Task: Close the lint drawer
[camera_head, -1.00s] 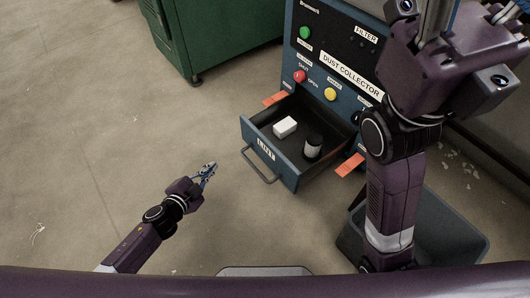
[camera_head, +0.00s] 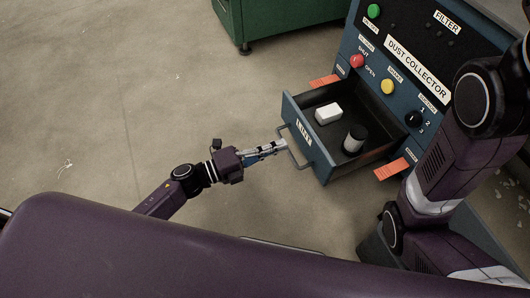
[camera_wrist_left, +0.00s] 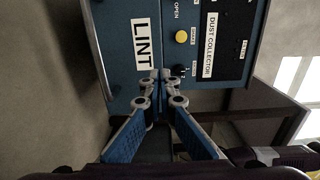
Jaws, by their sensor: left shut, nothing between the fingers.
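The lint drawer (camera_head: 305,128) is pulled out of the blue dust collector (camera_head: 425,52). Its front carries a white label and a grey bar handle (camera_head: 292,157). Inside lie a white block (camera_head: 328,113) and a dark jar with a pale lid (camera_head: 354,139). My left gripper (camera_head: 284,145) is shut and empty, its tips at the handle; I cannot tell whether they touch it. In the left wrist view the shut fingertips (camera_wrist_left: 161,76) point at the drawer front, beside the LINT label (camera_wrist_left: 143,45). My right gripper is out of view; its arm shows at the right.
Orange tags (camera_head: 391,168) stick out on both sides of the drawer opening. A green cabinet (camera_head: 280,18) stands at the back. The floor left of the drawer is clear.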

